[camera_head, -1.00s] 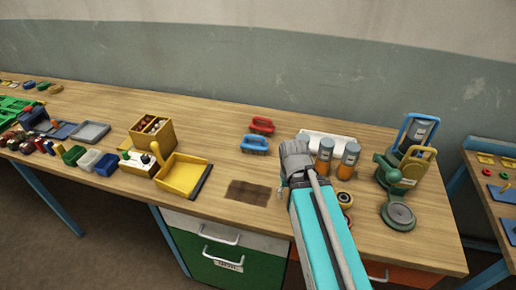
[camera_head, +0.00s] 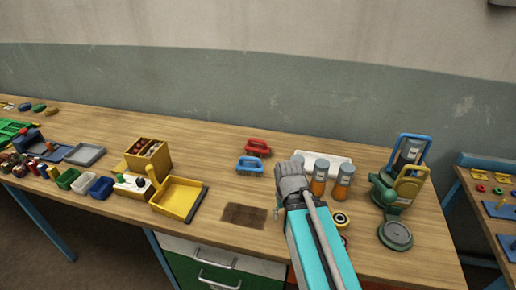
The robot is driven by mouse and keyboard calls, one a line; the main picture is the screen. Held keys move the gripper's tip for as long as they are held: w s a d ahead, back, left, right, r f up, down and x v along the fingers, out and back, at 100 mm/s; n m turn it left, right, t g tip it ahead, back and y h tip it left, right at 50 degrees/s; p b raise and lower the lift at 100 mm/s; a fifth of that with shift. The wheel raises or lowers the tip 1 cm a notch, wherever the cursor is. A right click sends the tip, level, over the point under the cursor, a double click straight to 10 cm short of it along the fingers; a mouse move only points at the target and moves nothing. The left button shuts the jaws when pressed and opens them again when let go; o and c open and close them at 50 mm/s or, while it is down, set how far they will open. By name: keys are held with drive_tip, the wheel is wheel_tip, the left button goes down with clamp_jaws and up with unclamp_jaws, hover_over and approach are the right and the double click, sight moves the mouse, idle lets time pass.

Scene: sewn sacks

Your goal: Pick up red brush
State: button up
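The red brush (camera_head: 257,147) lies on the wooden bench, behind a similar blue brush (camera_head: 249,165). My gripper (camera_head: 291,174) is at the end of my grey and turquoise arm, to the right of both brushes and apart from them. I see it from behind, and its fingers are hidden, so I cannot tell whether it is open or shut. Nothing is seen held in it.
Orange-and-grey bottles (camera_head: 342,182) and a white tray (camera_head: 325,163) stand just right of my gripper. A green machine (camera_head: 388,190) is farther right. A yellow dustpan (camera_head: 177,197) and a dark patch (camera_head: 244,215) lie left. Bench behind the brushes is clear.

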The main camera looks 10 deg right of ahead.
wheel_tip(320, 180, up, 16)
drive_tip(key=p, duration=1.5)
drive_tip(key=shift+r+p, duration=0.15)
drive_tip(key=shift+p, duration=0.25)
